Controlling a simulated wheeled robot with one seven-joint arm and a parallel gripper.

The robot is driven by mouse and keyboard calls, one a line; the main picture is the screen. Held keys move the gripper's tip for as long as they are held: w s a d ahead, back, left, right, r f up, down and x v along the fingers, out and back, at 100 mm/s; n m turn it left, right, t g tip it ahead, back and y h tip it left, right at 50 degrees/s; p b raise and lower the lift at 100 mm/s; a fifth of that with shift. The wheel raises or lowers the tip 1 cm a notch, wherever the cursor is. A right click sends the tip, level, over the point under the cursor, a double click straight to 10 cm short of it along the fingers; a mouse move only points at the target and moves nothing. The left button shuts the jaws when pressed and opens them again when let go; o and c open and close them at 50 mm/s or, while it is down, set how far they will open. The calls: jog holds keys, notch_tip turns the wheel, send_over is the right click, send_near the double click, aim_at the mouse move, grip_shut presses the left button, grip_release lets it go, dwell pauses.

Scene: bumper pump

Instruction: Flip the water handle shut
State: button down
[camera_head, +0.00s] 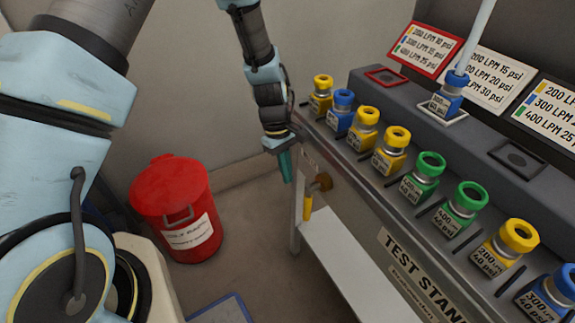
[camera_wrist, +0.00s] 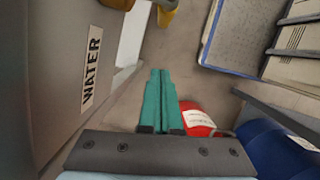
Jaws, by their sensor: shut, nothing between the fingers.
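The water handle (camera_head: 308,206) is a small yellow lever on a brass valve (camera_head: 323,182) at the left end of the test stand. In the head view it hangs downward. In the wrist view a yellow part (camera_wrist: 166,16) shows at the top edge, partly cut off. The WATER label (camera_wrist: 91,68) is on the grey stand panel at the left of the wrist view. My gripper (camera_head: 287,181) has green fingers pointing down, just left of the valve and apart from the handle. The fingers (camera_wrist: 159,73) are shut together and empty.
The test stand (camera_head: 405,270) carries a row of yellow, blue and green bottles, with sign boards behind. A red bin (camera_head: 165,205) stands on the floor at left. The floor between bin and stand is clear.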

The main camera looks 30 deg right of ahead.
aim_at(307, 208)
jog(key=s+f+p, duration=0.1)
jog(key=s+f, duration=0.4)
jog(key=shift+d+p, duration=0.3)
jog(key=shift+d, duration=0.05)
jog(key=shift+s, duration=0.1)
